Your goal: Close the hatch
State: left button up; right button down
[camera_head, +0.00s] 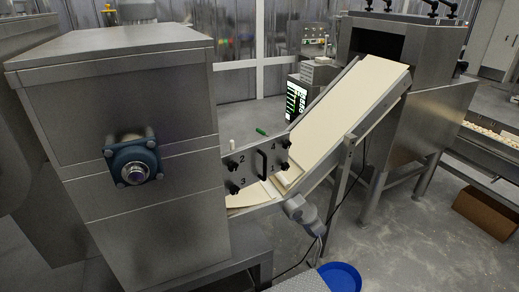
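The likely hatch is a grey metal plate (250,169) at the right side of the large steel machine (130,130). It has a dark handle (262,163) in its middle and black knobs at its corners, marked 1 to 4. It stands upright over the lower end of the sloping conveyor. I cannot tell whether its knobs are fastened. A small green piece (262,132) shows at its top edge. A pale dough sheet (352,105) runs down the conveyor, and part of it shows below the plate. Neither of my grippers is in view.
A grey motor-like part (303,212) hangs under the conveyor's lower end. A blue round container (340,277) is on the floor. A second steel machine (425,105) stands at the conveyor's upper end. A lit screen (296,101) is behind. A cardboard box (488,208) lies at right.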

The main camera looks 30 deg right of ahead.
aim_at(257, 161)
jog(key=l+u, duration=0.3)
jog(key=l, duration=0.2)
jog(key=k+l+u, duration=0.1)
jog(key=l+u, duration=0.2)
jog(key=l, duration=0.2)
jog(key=k+l, duration=0.1)
jog(key=l, duration=0.65)
jog(key=k+l, duration=0.15)
jog(key=l, duration=0.25)
jog(key=u, duration=0.05)
